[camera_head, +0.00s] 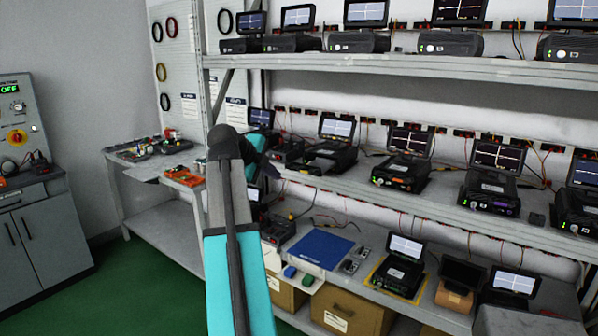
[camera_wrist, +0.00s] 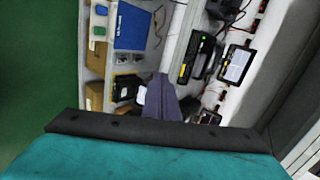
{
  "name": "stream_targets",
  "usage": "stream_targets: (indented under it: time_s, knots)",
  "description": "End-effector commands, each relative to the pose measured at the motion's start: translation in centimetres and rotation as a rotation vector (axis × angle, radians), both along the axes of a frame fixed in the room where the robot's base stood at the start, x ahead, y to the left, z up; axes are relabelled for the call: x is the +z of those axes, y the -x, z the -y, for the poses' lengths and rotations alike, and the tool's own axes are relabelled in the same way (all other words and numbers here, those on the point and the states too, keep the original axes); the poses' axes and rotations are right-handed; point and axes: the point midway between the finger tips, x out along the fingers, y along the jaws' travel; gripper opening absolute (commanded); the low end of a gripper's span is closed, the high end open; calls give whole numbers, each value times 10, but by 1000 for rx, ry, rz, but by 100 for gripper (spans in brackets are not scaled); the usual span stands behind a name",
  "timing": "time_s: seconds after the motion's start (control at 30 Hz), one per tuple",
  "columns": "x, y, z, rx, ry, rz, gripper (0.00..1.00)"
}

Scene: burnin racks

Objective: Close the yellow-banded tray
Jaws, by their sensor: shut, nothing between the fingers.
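In the wrist view a yellow strip (camera_wrist: 183,72) shows on the front of a black unit with a green light. How far its tray stands out is too small to tell. My gripper (camera_head: 270,165) is partly hidden behind my arm, left of this unit and in front of the middle shelf. In the wrist view my gripper (camera_wrist: 163,82) is shut and empty, apart from the yellow strip.
Similar units (camera_head: 490,190) stand along the middle shelf (camera_head: 445,207) and the top shelf (camera_head: 480,68). Below are a blue mat (camera_head: 320,247), a unit on a yellow mat (camera_head: 372,284) and cardboard boxes (camera_head: 345,312). A side bench (camera_head: 125,160) stands left; green floor is clear.

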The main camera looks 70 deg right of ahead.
Motion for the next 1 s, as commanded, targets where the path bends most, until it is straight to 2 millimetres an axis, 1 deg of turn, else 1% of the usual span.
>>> stream_targets:
  time_s: [0.03, 0.1, 0.23, 0.67, 0.87, 1.0]
  knots:
    - [9, 6, 2, -21, 12, 16, 0]
    - [17, 12, 3, -39, 23, 29, 0]
    - [21, 16, 4, -52, 30, 38, 0]
    - [18, 15, 7, -49, 29, 36, 0]
    - [9, 17, 17, -49, 27, 35, 0]
    - [1, 20, 30, -49, 27, 35, 0]
